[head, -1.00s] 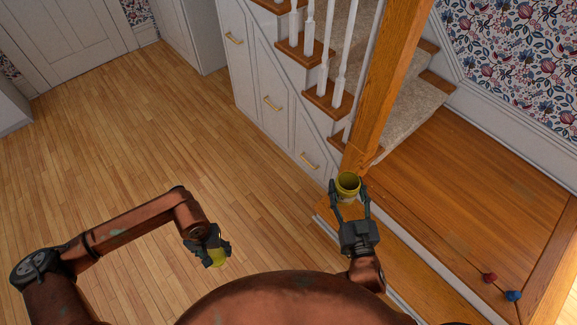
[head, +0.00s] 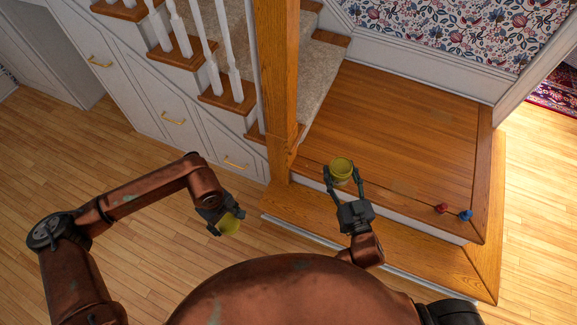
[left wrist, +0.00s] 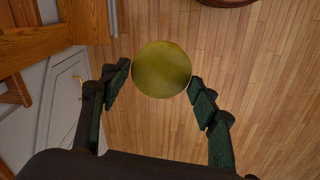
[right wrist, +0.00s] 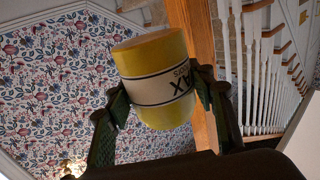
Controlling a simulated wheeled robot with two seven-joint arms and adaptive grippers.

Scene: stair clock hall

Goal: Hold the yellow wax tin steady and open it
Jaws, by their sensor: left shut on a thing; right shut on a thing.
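The yellow wax tin (head: 342,172) is in my right gripper (head: 343,183), which is shut around its sides and holds it above the wooden landing's edge. In the right wrist view the tin (right wrist: 157,92) has a white band with dark lettering reading "AX" and is gripped between both fingers. My left gripper (head: 219,218) is shut on the tin's round yellow lid (head: 230,223), held apart from the tin, to its left and over the floor. In the left wrist view the lid (left wrist: 161,69) is a plain yellow disc between the fingertips.
A wooden newel post (head: 277,90) and white balusters stand behind my arms. A red piece (head: 441,208) and a blue piece (head: 466,215) lie on the landing (head: 400,130) to the right. Drawers with brass handles line the stair side. Floor at left is clear.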

